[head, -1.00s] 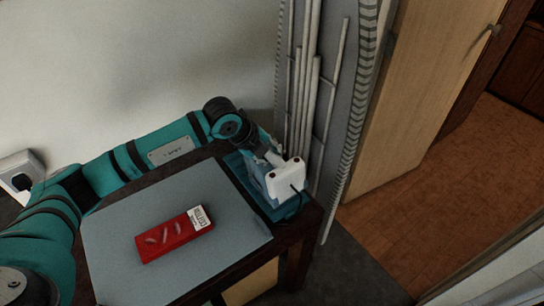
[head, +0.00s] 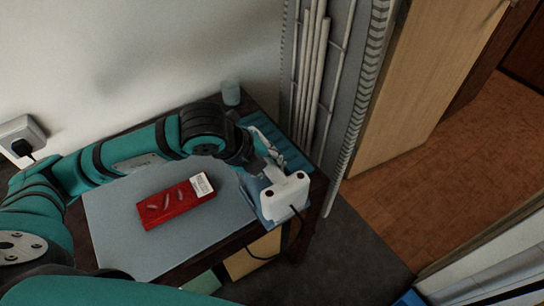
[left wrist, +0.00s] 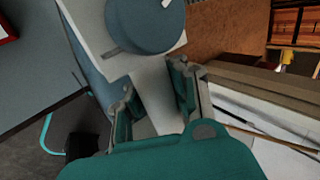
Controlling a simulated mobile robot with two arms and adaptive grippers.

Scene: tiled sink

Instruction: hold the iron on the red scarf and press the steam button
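The red scarf (head: 168,209), a flat folded piece with a white label, lies on the grey-blue mat (head: 125,235). A red edge shows at the upper left of the left wrist view. The iron, with a white rear (head: 291,190) and blue body, is at the mat's right edge, right of the scarf and apart from it. My left gripper (head: 266,168) is at the iron; in the left wrist view its fingers (left wrist: 157,100) are on both sides of the white handle. The iron's blue round part (left wrist: 145,25) shows above them. The steam button is not clear. My right gripper is out of view.
A ribbed blue tray (head: 285,150) lies empty at the table's back right. A pale blue cup (head: 231,93) stands at the back. A dark cord hangs from the iron. A plugged wall socket (head: 20,140) is at left, and a grey rack with pipes (head: 325,80) stands behind.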

